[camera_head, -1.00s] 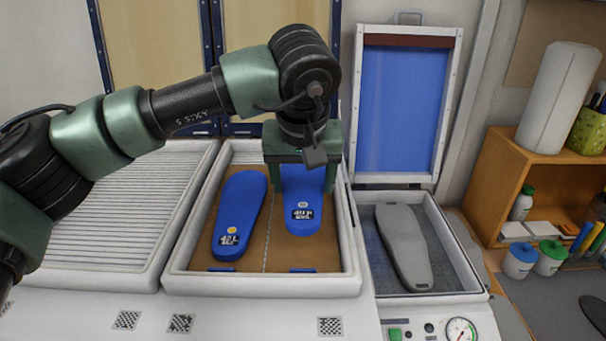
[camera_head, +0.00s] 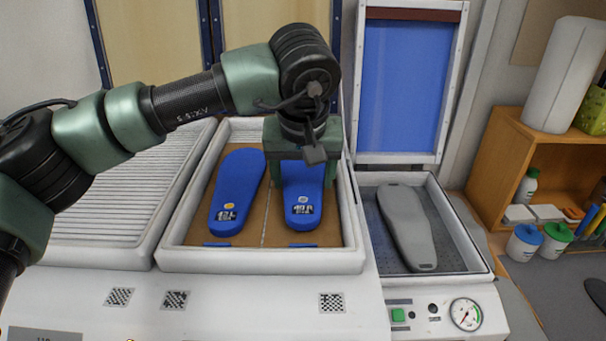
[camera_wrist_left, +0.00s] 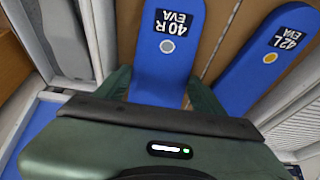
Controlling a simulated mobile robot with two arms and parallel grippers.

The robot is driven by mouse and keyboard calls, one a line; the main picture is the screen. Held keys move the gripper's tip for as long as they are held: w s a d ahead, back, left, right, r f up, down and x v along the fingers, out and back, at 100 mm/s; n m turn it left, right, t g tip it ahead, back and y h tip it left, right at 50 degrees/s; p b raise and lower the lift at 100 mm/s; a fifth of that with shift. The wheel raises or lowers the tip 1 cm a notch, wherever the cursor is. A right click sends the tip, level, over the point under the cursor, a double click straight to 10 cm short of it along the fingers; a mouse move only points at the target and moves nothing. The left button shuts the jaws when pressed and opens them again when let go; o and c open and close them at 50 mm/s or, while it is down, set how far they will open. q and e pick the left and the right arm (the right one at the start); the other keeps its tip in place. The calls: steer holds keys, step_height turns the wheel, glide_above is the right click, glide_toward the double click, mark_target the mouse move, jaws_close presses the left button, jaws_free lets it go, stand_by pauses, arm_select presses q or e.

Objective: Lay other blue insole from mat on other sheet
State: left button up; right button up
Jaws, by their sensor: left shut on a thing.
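A blue insole marked 40 R (camera_head: 303,205) lies along the right brown sheet (camera_head: 336,225) in the white tray, seemingly flat on it. My left gripper (camera_head: 302,175) is shut on its far end, one finger on each side. The insole also shows between the fingers in the left wrist view (camera_wrist_left: 168,60). The other blue insole, marked 42 L (camera_head: 237,190), rests on the left brown sheet (camera_head: 203,230), apart from the gripper. The far end of the held insole is hidden under the gripper. My right gripper is not in view.
The white tray's rim (camera_head: 262,260) surrounds both sheets. To the right, a grey insole-shaped form (camera_head: 405,225) lies in an open box with a raised blue-panelled lid (camera_head: 402,90). A ribbed white panel (camera_head: 110,205) is at the left. A wooden shelf (camera_head: 490,150) stands farther right.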

arm_select(q)
steer(key=shift+f+b, duration=0.3)
steer(key=shift+f, duration=0.15)
stand_by(0.3)
steer(key=o, duration=1.4)
steer(key=shift+b+v, duration=0.95)
steer(key=shift+v, duration=3)
